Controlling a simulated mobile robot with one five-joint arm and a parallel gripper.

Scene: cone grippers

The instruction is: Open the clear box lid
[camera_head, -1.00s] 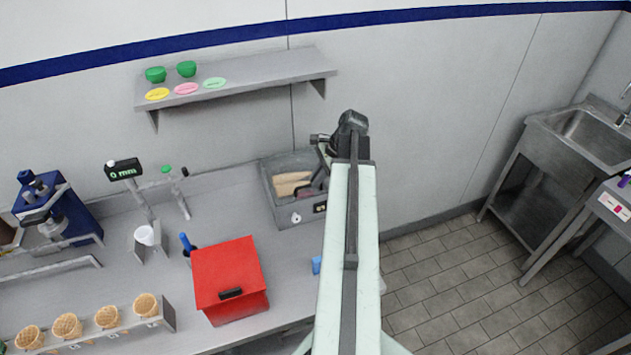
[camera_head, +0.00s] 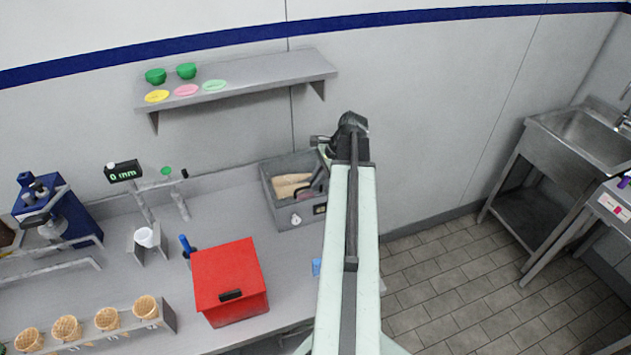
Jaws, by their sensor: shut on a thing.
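The grey box (camera_head: 295,214) stands at the counter's back right, against the wall. Tan and dark items show inside it. Its clear lid is hard to make out; a pale edge (camera_head: 325,151) shows at the box's back right, beside my gripper. My gripper (camera_head: 321,141) is at the end of my arm, just above that back right corner. It is shut on what looks like the edge of the clear lid. The jaws are small and partly hidden by my wrist, and the lid's angle cannot be told.
A red box (camera_head: 226,275) with a dark handle stands in front of the grey box. A small blue block (camera_head: 316,267) lies near my arm. A shelf (camera_head: 240,80) with green bowls is on the wall above. Cones (camera_head: 106,318) stand at the front left.

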